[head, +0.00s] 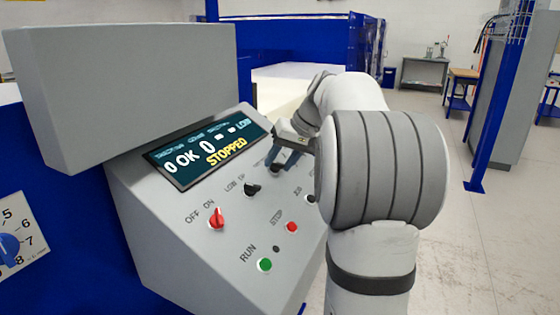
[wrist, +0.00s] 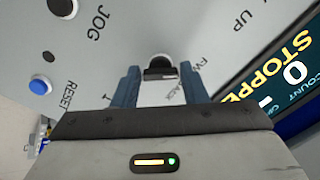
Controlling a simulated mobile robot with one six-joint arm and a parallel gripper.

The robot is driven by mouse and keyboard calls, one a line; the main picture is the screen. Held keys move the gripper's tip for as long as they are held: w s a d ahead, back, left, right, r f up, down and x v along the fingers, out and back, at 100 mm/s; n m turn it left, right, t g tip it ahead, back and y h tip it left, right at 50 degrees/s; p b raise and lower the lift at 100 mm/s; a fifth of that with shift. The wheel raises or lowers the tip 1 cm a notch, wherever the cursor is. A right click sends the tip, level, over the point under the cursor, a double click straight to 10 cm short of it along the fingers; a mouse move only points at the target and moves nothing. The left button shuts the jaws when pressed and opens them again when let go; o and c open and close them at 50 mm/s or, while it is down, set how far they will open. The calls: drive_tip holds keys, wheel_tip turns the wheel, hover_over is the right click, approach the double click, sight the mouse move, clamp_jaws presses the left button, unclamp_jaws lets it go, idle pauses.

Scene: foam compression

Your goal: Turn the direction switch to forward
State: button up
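The direction switch is a black knob (wrist: 160,66) on the sloped grey control panel (head: 180,235). In the wrist view a partly legible "FW" label lies to its right. My gripper (wrist: 160,76) is open, with one blue finger on each side of the knob and visible gaps between. Whether either finger touches the knob cannot be told. In the head view my gripper (head: 285,157) is at the panel's upper right and hides this switch. The panel display (head: 207,150) reads STOPPED.
A red OFF/ON switch (head: 216,218), a black selector (head: 251,188), a red STOP button (head: 292,227) and a green RUN button (head: 265,265) sit nearby. The wrist view shows a blue RESET button (wrist: 40,85). A grey box (head: 125,85) rises behind the panel.

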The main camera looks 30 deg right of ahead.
drive_tip(key=o, duration=0.3)
drive_tip(key=shift+o, duration=0.2)
drive_tip(key=v, duration=0.8)
drive_tip(key=shift+a+f, duration=0.1)
